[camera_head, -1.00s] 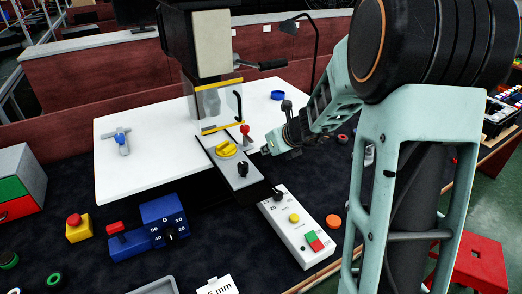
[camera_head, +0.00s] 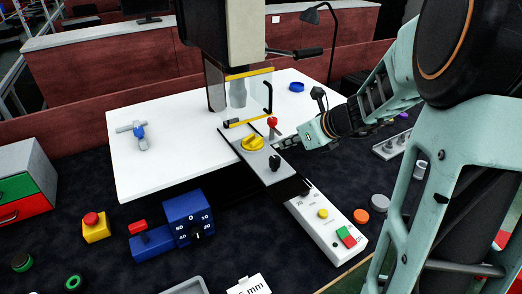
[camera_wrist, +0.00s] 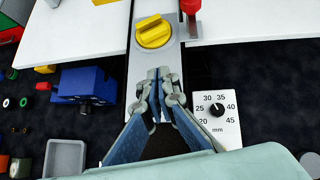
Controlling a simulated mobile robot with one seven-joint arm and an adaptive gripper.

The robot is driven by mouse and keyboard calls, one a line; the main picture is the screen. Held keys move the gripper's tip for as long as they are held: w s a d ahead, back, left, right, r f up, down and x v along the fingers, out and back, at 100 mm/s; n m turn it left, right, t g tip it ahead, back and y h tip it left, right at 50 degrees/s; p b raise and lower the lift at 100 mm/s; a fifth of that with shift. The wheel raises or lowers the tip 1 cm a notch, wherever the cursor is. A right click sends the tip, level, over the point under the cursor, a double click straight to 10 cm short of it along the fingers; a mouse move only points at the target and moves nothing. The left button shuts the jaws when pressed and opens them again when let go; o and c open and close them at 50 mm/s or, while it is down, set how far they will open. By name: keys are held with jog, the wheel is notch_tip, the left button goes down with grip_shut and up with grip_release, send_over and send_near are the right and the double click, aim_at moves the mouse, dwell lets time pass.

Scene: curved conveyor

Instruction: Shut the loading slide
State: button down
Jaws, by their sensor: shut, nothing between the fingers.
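The slide is a grey plate (camera_head: 236,138) running out from under the machine's clear guard (camera_head: 238,92) toward the front. In the wrist view the yellow knob (camera_wrist: 152,31) is just beyond my fingertips. The black knob is not visible there.
A red-topped lever (camera_head: 272,122) stands close behind my gripper. A white control box (camera_head: 322,220) lies in front of the slide. A blue dial box (camera_head: 187,215) and a yellow emergency-stop box (camera_head: 95,227) stand left. The white tabletop (camera_head: 175,110) is mostly clear.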

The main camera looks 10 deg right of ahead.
aim_at(261, 152)
jog(key=shift+s+a, duration=0.1)
jog(key=shift+a, duration=0.1)
jog(key=shift+a+f, duration=0.1)
jog(key=shift+f, duration=0.05)
jog(key=b+x, duration=0.1)
jog(key=x, duration=0.8)
jog(key=shift+w+a+f, duration=0.1)
jog(key=shift+w+f, duration=0.05)
jog(key=shift+w, duration=0.1)
jog(key=w+a, duration=0.1)
jog(key=w, duration=0.1)
jog(key=w+p, duration=0.1)
jog(key=w, duration=0.1)
jog(key=w+a+p, duration=0.1)
jog(key=w, duration=0.1)
jog(key=shift+w+a, duration=0.1)
jog(key=shift+a, duration=0.2)
